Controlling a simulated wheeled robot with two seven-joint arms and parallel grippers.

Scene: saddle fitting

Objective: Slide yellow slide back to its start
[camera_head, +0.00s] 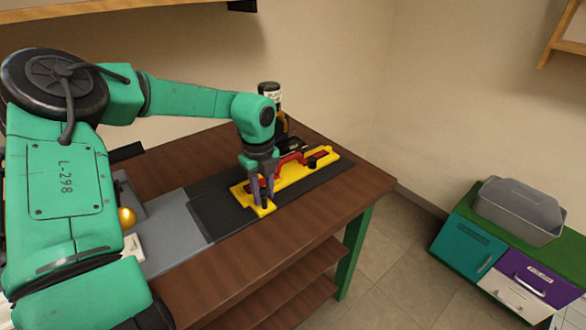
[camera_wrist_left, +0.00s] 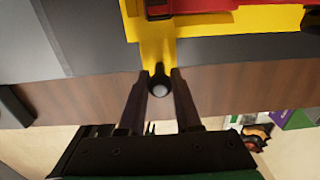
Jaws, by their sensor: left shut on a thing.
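The yellow slide (camera_head: 292,178) lies on a dark mat on the wooden table, with a red part (camera_head: 290,160) along it. In the left wrist view the yellow slide (camera_wrist_left: 158,48) has a narrow arm reaching toward my gripper, with a dark round knob (camera_wrist_left: 158,86) at its end. My left gripper (camera_head: 265,203) points down at the near left end of the slide. In the left wrist view its two fingers (camera_wrist_left: 160,88) are shut on the knob, one on each side. My right gripper is not in view.
The dark mat (camera_head: 218,213) covers the table's middle, beside a grey mat (camera_head: 165,230). A dark bottle with a pale label (camera_head: 270,93) stands behind the slide. The table's front edge is close to my gripper. A cabinet with a grey bin (camera_head: 520,208) stands at right.

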